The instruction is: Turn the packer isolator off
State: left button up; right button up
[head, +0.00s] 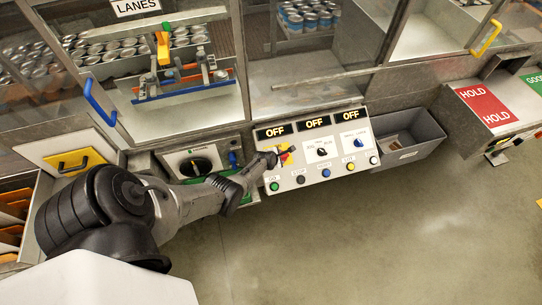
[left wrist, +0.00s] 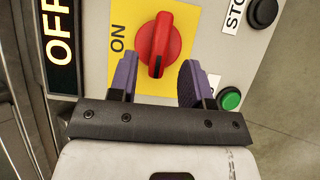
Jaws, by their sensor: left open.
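The isolator's red rotary knob (left wrist: 160,35) sits on a yellow plate (left wrist: 183,18) lettered ON beside the knob. In the left wrist view its grip bar runs roughly up and down, with a dark mark at the lower end. My left gripper (left wrist: 157,64) is open, its two purple fingers on either side of the knob's lower end. Contact with the knob cannot be told. In the head view the red and yellow isolator (head: 286,155) is at the left of the control panel (head: 310,175), partly covered by my left gripper (head: 274,158). My right gripper is not in view.
Three displays on the panel read OFF; the one above the isolator (left wrist: 60,45) shows close up. Black (left wrist: 263,12) and green (left wrist: 229,98) buttons lie near the fingers. A grey bin (head: 408,140) stands right of the panel. A black rotary switch (head: 195,166) is to the left.

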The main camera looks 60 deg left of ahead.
pick_arm(q)
jog(key=p+v, duration=0.2)
jog(key=v, duration=0.8)
jog(key=shift+s+d+r, duration=0.15)
jog(key=shift+s+r, duration=0.1)
jog(key=shift+s, duration=0.05)
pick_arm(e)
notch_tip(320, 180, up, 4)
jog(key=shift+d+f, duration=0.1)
